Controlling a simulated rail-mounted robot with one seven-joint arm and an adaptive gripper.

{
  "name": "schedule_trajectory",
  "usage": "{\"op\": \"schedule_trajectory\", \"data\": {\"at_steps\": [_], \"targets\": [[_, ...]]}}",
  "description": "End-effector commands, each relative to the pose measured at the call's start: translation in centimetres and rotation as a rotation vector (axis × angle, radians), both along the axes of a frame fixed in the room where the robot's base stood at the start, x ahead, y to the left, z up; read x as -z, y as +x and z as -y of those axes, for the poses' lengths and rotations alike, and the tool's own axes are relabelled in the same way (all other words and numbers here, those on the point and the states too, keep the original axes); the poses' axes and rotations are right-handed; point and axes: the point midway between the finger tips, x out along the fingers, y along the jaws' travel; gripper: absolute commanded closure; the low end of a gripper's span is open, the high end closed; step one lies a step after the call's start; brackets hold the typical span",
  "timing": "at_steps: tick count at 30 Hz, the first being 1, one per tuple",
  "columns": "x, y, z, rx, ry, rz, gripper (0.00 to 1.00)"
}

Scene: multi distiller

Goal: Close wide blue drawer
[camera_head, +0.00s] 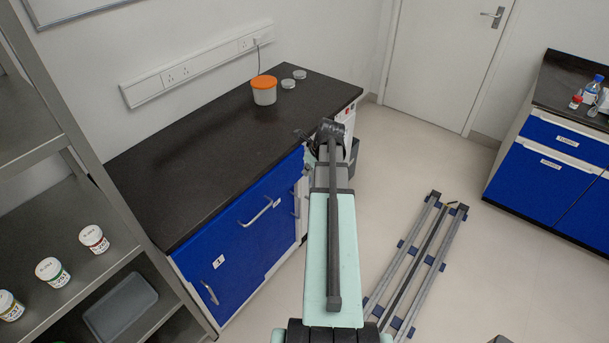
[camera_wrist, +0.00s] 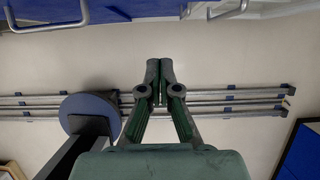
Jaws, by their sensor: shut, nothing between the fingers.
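The left counter has blue fronts (camera_head: 235,235) with metal handles in the head view; none plainly stands out from the cabinet. The right cabinet has a wide upper blue front (camera_head: 567,137) and a larger blue front (camera_head: 540,185) below it, both with white labels. I cannot tell which is the wide drawer, or whether one is slightly open. In the wrist view, a blue front (camera_wrist: 110,12) and metal handles (camera_wrist: 50,24) cross the top edge. My gripper (camera_wrist: 159,72) is shut and empty, apart from that front. In the head view my arm hides the gripper's fingertips.
Floor rails (camera_head: 415,265) lie between the two cabinets. An orange-lidded tub (camera_head: 264,95) stands on the left black counter (camera_head: 210,140). A metal shelf (camera_head: 60,205) with several jars is at far left. Open floor (camera_head: 425,150) lies before the door.

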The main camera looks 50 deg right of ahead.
Motion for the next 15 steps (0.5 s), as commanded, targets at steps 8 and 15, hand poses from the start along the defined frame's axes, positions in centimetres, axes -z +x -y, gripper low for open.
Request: {"op": "schedule_trajectory", "data": {"at_steps": [8, 15], "targets": [[3.3, -2.2, 2.6, 0.053, -0.012, 0.02, 1.0], [5.6, -3.9, 5.8, 0.103, 0.008, 0.156, 1.0]]}}
